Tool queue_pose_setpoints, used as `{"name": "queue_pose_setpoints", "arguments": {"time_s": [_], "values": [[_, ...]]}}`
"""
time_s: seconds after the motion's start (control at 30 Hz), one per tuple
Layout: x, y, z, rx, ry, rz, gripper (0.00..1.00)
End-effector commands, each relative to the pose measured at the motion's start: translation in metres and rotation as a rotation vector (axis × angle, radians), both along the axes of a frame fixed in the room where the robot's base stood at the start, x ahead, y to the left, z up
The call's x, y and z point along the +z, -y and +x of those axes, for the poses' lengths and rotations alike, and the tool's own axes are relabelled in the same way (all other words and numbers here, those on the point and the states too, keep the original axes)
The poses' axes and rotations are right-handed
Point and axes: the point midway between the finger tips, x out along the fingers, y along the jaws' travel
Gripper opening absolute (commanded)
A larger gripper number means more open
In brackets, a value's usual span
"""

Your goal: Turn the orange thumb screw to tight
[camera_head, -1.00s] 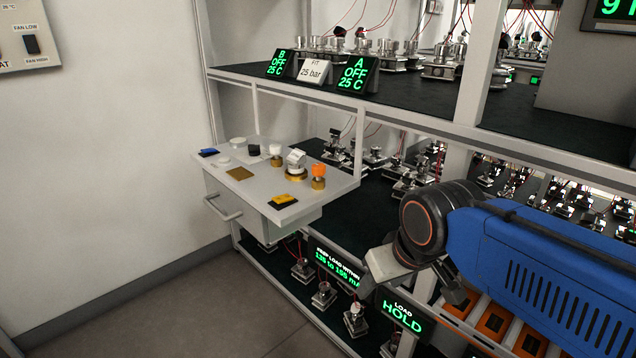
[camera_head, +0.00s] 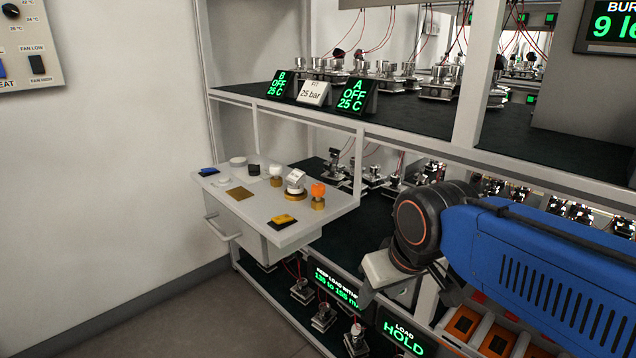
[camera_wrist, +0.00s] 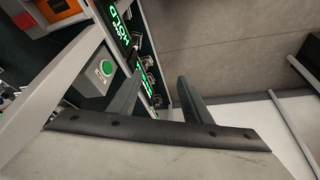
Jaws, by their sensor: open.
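The orange thumb screw (camera_head: 318,190) sits on a brass base at the right side of the white pull-out shelf (camera_head: 257,222) in the head view. Its exact turn cannot be read. My gripper shows in the wrist view (camera_wrist: 157,95) with its two dark fingers apart and nothing between them. In the head view my arm is at the right, well apart from the thumb screw. The wrist view does not show the screw.
Beside the screw stands a silver-and-white fitting (camera_head: 296,182). A yellow-black block (camera_head: 284,221) lies near the shelf's front edge. A rack post (camera_head: 358,165) rises just behind the screw. A green button box (camera_wrist: 104,70) shows in the wrist view.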

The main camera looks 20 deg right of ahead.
Motion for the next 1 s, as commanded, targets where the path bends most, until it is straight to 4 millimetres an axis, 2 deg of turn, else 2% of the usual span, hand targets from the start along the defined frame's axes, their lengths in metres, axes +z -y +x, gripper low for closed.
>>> {"name": "queue_pose_setpoints", "arguments": {"time_s": [0.2,0.5,0.7,1.0], "values": [[0.067,-0.004,0.042,0.021,-0.062,-0.004,0.45],[0.154,-0.011,0.102,0.051,-0.157,-0.010,0.45],[0.205,-0.017,0.141,0.072,-0.218,-0.014,0.45],[0.270,-0.027,0.198,0.103,-0.311,-0.021,0.45]]}}
